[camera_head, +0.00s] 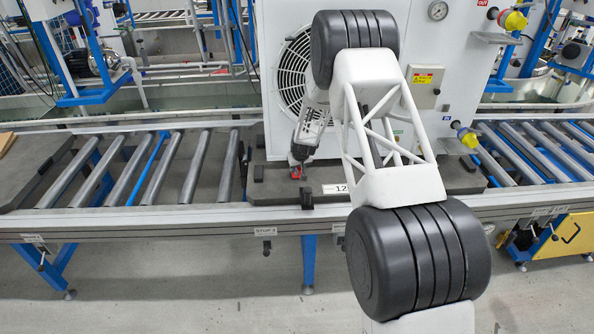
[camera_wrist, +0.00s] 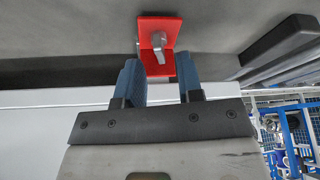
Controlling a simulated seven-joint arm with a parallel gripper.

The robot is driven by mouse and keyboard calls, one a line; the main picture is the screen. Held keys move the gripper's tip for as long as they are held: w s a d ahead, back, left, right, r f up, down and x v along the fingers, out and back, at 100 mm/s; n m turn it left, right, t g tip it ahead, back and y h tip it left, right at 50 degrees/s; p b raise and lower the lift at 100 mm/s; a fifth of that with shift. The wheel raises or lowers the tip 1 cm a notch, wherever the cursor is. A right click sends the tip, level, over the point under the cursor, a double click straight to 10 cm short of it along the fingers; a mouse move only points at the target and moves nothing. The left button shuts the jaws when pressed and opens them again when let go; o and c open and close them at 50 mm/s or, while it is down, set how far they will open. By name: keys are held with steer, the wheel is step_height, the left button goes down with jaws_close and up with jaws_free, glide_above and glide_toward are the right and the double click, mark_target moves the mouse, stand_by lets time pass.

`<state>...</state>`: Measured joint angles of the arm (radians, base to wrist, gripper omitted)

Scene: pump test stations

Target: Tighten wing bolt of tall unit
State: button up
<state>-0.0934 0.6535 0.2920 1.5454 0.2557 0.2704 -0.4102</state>
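The tall unit (camera_head: 455,45) is a large white cabinet with a round fan grille, standing on a dark pallet on the roller conveyor. A red bracket (camera_head: 295,173) is at the pallet's edge, at the unit's foot. In the wrist view, the red bracket (camera_wrist: 148,27) carries a grey metal wing bolt (camera_wrist: 158,44). My gripper (camera_wrist: 158,62) has its two blue fingers spread apart, with the bracket showing just beyond and between the tips. The wing bolt lies ahead of the fingertips; contact cannot be told. In the head view my gripper (camera_head: 301,152) is just above the bracket.
Roller conveyors (camera_head: 165,168) run left and right of the pallet (camera_head: 270,190). Yellow-capped fittings (camera_head: 467,136) stick out of the unit's right side. The floor in front is clear.

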steer(key=shift+x, duration=1.35)
jaws_close()
